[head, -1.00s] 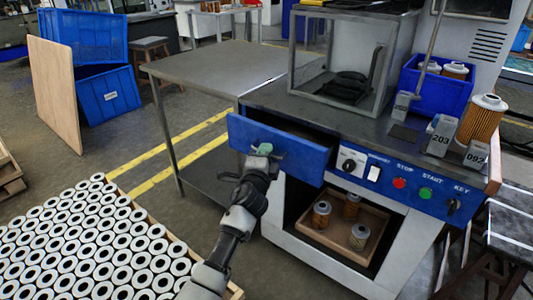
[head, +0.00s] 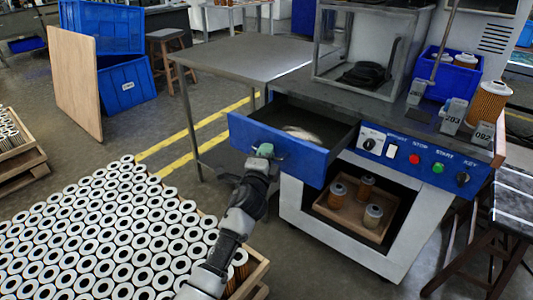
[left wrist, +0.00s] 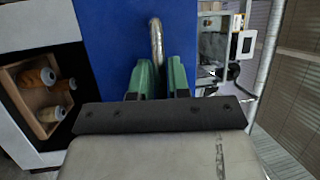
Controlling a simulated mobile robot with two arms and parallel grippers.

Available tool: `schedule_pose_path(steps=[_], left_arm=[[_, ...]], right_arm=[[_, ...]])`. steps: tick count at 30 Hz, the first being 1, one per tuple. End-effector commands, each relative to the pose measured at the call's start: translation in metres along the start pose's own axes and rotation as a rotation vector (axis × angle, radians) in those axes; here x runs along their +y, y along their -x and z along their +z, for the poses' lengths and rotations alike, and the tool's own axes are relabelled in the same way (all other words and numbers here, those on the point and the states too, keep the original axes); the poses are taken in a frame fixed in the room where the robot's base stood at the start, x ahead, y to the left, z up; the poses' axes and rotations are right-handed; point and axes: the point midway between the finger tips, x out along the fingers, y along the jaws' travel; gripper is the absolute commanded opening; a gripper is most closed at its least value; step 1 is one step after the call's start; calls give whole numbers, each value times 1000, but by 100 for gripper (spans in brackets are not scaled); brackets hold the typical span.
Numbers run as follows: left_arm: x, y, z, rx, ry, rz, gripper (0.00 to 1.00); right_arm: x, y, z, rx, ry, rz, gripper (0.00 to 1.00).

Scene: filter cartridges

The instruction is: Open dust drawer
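The blue-fronted dust drawer (head: 275,148) stands pulled out from the left part of the machine in the head view. Its dark inside shows, with a pale heap (head: 302,134) on its floor. My left gripper (head: 264,151) is at the middle of the drawer front. In the left wrist view the green fingers (left wrist: 160,80) are on both sides of the metal handle (left wrist: 156,42) and look shut on it. The blue front (left wrist: 110,40) fills the middle behind them. My right gripper is in neither view.
A crate of white-ended filter cartridges (head: 110,235) lies at the lower left. Below the drawer, a wooden tray (head: 350,208) holds three cartridges. The control panel (head: 420,160) is right of the drawer. A metal table (head: 235,58) stands behind it.

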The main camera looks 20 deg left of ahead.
Motion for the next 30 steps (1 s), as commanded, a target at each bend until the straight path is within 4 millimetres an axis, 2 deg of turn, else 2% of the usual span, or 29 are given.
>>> schedule_pose_path(steps=[11, 14, 18, 24, 30], left_arm=[[0, 4, 0, 0, 0, 0, 22], [0, 16, 0, 1, 0, 1, 22], [1, 44, 0, 1, 0, 3, 22], [1, 83, 0, 0, 2, 3, 22], [0, 104, 0, 0, 0, 1, 22]], right_arm=[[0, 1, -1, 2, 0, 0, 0], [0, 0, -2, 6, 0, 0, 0], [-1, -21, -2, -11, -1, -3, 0], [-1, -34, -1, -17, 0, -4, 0], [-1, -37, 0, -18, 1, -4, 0]])
